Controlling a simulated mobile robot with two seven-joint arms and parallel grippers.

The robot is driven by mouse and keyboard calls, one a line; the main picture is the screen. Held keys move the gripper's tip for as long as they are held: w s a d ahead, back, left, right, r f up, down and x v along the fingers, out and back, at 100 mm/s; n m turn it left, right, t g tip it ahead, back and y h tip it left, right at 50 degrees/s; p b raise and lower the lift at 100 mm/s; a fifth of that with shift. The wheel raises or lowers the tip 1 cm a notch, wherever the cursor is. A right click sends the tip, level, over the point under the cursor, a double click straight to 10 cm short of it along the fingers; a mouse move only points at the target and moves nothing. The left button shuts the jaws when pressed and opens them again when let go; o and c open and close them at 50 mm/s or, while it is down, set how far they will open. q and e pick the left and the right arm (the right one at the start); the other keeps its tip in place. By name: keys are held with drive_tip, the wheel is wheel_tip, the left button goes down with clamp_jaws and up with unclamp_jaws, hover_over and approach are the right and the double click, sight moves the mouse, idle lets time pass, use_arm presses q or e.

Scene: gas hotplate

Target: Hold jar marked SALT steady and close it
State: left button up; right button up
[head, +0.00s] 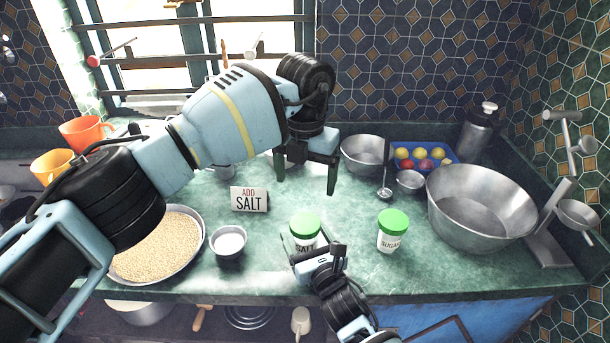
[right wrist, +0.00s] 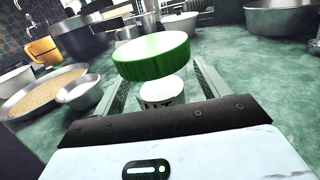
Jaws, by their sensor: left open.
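The SALT jar (head: 303,246) stands on the green counter near its front edge, with its green lid (head: 305,224) over the top. In the right wrist view the lid (right wrist: 152,56) looks tilted and shifted left of the white jar body (right wrist: 160,93); I cannot tell whether it is seated. My right gripper (head: 309,249) is low at the jar's front, its fingers on either side of the body. The right wrist view shows gaps between both fingers and the jar, so it looks open. My left gripper (head: 305,184) is open and empty, pointing down above and behind the jar.
A SUGAR jar (head: 391,236) with a green lid stands to the right. A small bowl of white contents (head: 229,241), a grain pan (head: 195,247) and an ADD SALT sign (head: 249,199) are left. A big metal bowl (head: 478,222) stands right.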

sight(310, 245)
drive_tip(key=shift+s+d, duration=0.25)
drive_tip(key=shift+s, duration=0.3)
drive_tip(key=v, duration=0.6)
drive_tip(key=shift+s+d, duration=0.1)
drive_tip(key=shift+s, duration=0.2)
use_arm(q)
drive_tip(key=shift+r, duration=0.3)
